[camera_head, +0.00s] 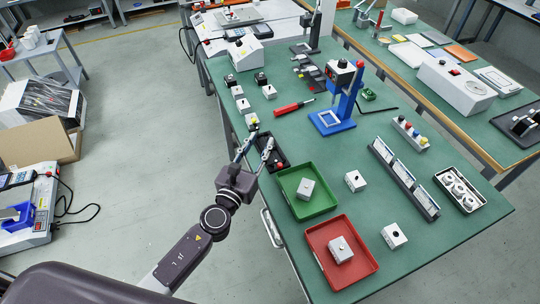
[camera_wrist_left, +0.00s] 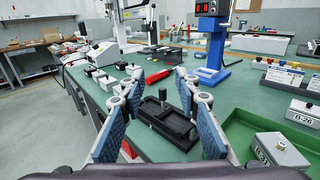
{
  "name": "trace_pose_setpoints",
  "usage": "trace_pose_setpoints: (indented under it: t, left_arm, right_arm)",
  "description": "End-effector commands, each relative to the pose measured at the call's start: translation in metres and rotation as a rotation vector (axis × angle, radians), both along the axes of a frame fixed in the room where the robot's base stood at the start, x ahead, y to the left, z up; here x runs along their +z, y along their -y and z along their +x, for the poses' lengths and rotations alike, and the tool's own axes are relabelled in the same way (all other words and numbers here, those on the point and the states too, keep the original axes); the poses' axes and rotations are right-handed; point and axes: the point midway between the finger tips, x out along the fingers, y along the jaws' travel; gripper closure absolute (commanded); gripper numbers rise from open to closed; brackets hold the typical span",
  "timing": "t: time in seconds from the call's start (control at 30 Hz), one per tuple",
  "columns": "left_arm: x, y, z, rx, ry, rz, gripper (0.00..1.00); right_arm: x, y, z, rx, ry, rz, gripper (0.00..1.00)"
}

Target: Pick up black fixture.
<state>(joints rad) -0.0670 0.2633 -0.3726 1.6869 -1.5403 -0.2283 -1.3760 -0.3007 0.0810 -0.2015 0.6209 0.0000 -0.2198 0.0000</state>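The black fixture (camera_wrist_left: 160,122) is a low black block with a recess and an upright black knob at its far end. It lies on the green table, between and beyond my fingers in the left wrist view. In the head view the fixture (camera_head: 276,153) is partly hidden by my left gripper (camera_head: 259,143). The left gripper's fingers are spread apart with nothing between them held. The gripper is at the table's left edge, on the near-left side of the fixture. My right gripper is in neither view.
A green tray (camera_head: 316,212) holding a grey box (camera_head: 306,188) stands close to the fixture. A red tray (camera_head: 317,250) is nearer. Small white boxes line the table's left edge.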

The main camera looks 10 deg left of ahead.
Motion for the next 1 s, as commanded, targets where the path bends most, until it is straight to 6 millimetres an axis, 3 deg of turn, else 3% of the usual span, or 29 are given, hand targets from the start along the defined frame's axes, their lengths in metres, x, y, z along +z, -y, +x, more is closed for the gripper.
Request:
trace_pose_setpoints:
  t: [0.03,0.3,0.57,0.8,1.0]
  left_arm:
    - [-0.018,0.0,0.0,-0.001,-0.001,0.002,0.7]
    - [-0.059,0.001,0.0,-0.004,0.0,0.003,0.7]
    - [-0.053,0.005,0.02,-0.003,0.001,0.0,0.7]
    - [-0.052,0.011,0.056,-0.003,0.003,0.0,0.7]
    - [-0.053,0.014,0.074,-0.004,0.001,0.001,0.7]
  right_arm:
    - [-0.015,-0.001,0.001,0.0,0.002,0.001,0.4]
    - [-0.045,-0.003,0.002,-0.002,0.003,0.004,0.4]
    - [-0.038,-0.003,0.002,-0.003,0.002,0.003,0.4]
    - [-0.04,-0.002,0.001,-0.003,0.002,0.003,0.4]
    - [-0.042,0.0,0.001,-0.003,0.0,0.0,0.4]
